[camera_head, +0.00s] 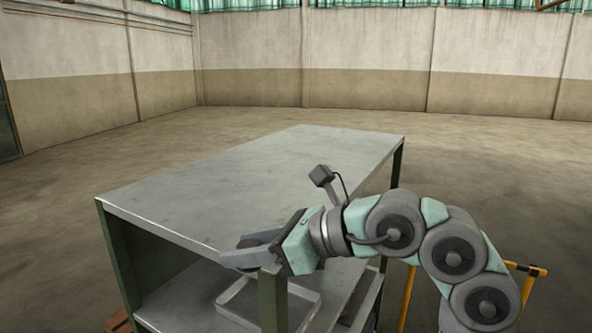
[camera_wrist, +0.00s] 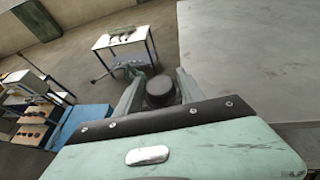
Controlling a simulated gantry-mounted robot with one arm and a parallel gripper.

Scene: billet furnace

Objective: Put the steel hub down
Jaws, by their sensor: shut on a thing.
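The steel hub (camera_wrist: 160,90) is a dark round piece between the two fingers of my gripper (camera_wrist: 160,82) in the wrist view. My gripper is shut on it. In the head view my gripper (camera_head: 238,252) points left at the near long edge of the grey-topped workbench (camera_head: 250,185). The hub cannot be made out in the head view. The bench top also shows at the right of the wrist view (camera_wrist: 250,50), beside the fingers. The hub appears to be off the bench's edge, not over its top; its height relative to the top cannot be told.
The bench top is bare. A shallow tray (camera_head: 308,297) sits on the shelf below. A yellow rail (camera_head: 406,300) stands at the right.

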